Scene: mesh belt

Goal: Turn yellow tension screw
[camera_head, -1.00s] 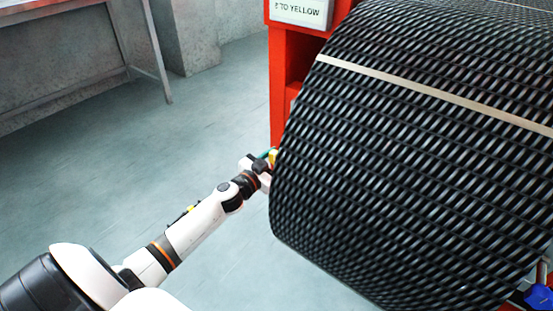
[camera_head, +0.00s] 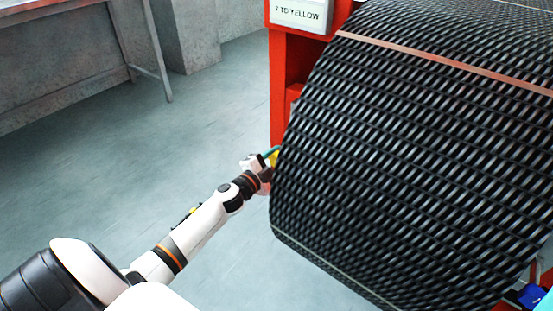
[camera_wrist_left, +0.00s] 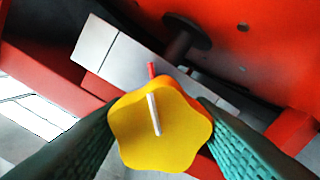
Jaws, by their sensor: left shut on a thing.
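The yellow tension screw (camera_wrist_left: 160,130) is a lobed knob with a white pointer line on its face and a red mark just above its rim, in the left wrist view. My left gripper (camera_head: 268,163) has its green ribbed fingers on both sides of the knob, shut on it. In the head view only a little yellow of the screw (camera_head: 275,158) shows at the belt's left edge. The white line tilts slightly, its top to the left, near the red mark.
The black mesh belt (camera_head: 400,150) curves over its roller right beside my left gripper. A red frame (camera_head: 282,90) carries a white sign (camera_head: 300,12) ending in "TO YELLOW". A blue part (camera_head: 531,296) shows at the lower right. The floor at left is clear.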

